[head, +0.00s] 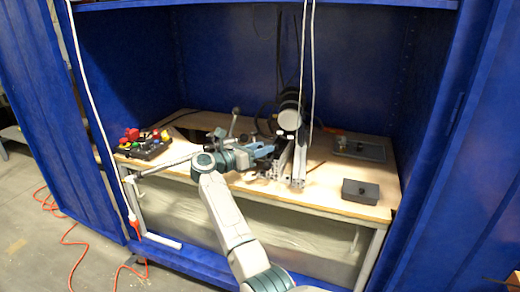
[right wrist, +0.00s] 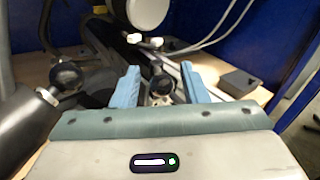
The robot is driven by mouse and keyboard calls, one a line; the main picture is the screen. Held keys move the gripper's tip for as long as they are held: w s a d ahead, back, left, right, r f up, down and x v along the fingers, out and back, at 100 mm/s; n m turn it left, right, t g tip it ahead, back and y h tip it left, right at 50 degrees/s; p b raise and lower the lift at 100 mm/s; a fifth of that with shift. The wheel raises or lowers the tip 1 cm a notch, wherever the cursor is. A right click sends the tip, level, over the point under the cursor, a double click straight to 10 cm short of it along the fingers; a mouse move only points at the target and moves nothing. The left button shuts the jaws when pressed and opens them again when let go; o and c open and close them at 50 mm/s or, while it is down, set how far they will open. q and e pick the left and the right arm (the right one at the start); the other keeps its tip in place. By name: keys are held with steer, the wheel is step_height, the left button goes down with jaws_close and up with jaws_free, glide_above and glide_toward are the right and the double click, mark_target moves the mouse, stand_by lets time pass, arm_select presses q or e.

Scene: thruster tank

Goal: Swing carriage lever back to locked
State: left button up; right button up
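My right gripper (head: 266,150) reaches over the bench to the left side of the carriage rail (head: 300,160). In the right wrist view its two blue fingers (right wrist: 160,82) are apart. A black ball knob (right wrist: 162,87) shows between them, with visible gaps on both sides; I cannot tell how deep it sits between the fingers. It appears to be the carriage lever's knob. The lever's shaft is mostly hidden. A second, larger black knob (right wrist: 66,76) on a thick grey rod stands left of the fingers; it also shows upright in the head view (head: 236,110). My left gripper is not in view.
A dark cylindrical thruster (head: 290,116) sits above the rail, with cables hanging nearby. A control box with coloured buttons (head: 146,148) is at left. A grey box (head: 360,191) and a dark tray (head: 359,149) are at right. Blue walls enclose the bench.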

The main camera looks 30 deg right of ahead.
steer(key=shift+a, duration=0.1)
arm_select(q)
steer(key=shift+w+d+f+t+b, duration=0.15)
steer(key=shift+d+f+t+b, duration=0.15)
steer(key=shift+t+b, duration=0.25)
arm_select(e)
steer(key=s+a, duration=0.1)
steer(key=a, duration=0.9)
steer(key=shift+s+a, duration=0.25)
steer(key=shift+s, duration=0.15)
